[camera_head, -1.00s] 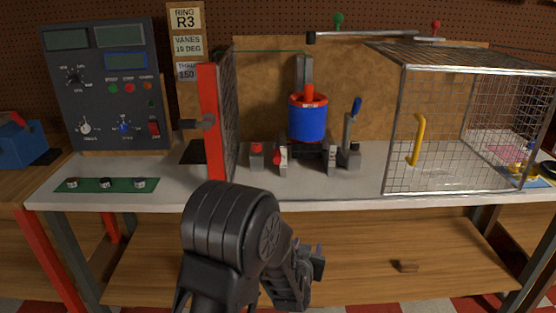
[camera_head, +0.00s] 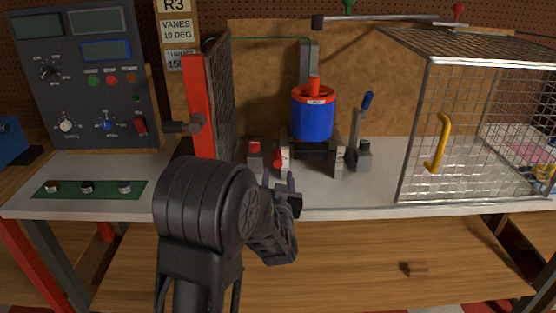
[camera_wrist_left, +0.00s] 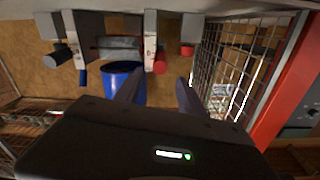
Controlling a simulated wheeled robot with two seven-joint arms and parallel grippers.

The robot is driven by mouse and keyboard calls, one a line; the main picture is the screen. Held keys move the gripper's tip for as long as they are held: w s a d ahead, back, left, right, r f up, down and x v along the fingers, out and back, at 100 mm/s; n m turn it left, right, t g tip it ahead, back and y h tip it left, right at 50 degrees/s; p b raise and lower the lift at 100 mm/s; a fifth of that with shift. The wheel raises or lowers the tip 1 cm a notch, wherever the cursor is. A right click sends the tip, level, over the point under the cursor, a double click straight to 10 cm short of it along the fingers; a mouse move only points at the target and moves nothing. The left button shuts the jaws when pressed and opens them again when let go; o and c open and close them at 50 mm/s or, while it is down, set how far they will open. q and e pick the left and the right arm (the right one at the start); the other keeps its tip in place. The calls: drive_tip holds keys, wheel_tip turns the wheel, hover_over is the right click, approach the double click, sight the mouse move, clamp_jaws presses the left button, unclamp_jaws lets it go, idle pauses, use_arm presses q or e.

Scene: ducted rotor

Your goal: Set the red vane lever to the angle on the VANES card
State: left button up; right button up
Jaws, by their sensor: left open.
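The VANES card (camera_head: 178,31) on the board reads 10 DEG. A small red lever knob (camera_head: 277,161), which looks like the vane lever, sits on a pale upright plate (camera_head: 285,160) in front of the blue rotor duct (camera_head: 312,120). Its exact angle is too small to read. In the left wrist view the red knob (camera_wrist_left: 160,64) is beside its plate (camera_wrist_left: 150,38). My left gripper (camera_head: 280,182) is open and empty at the bench's front edge, just below and in front of the knob. Its fingers (camera_wrist_left: 157,92) show apart in the left wrist view. My right gripper is not in view.
A red-framed mesh panel (camera_head: 202,110) stands left of the rotor. A blue-handled lever (camera_head: 366,102) and a wire cage (camera_head: 412,135) with a yellow handle (camera_head: 438,142) stand to the right. A red-topped block (camera_head: 254,147) is left of the knob.

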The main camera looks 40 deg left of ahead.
sight(278, 167)
use_arm(q)
drive_tip(key=shift+p+x, duration=0.3)
drive_tip(key=shift+x, duration=3.65)
drive_tip(key=shift+f, duration=0.1)
clamp_jaws()
